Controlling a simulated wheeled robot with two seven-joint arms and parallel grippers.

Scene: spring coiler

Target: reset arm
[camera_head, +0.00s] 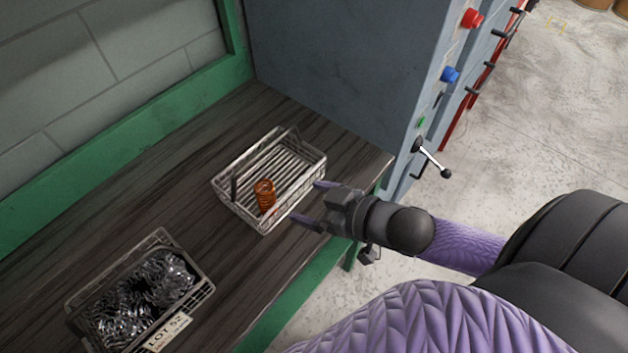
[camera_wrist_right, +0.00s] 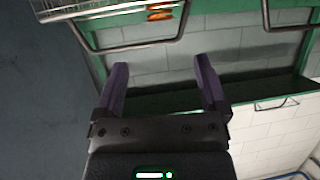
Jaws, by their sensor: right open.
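My right gripper (camera_head: 308,203) is open at the near right side of a wire basket (camera_head: 296,148) on the dark wooden bench. Its two fingers are apart with nothing between them; they also show spread in the right wrist view (camera_wrist_right: 163,85). An orange coil spring (camera_head: 264,194) stands inside the basket, toward its left front part. Whether the lower finger touches the basket, I cannot tell. My left gripper is not in view.
A second basket (camera_head: 208,290) labelled "LOT 52" holds dark metal coils at the lower left. Bare bench (camera_head: 180,195) lies between the baskets.

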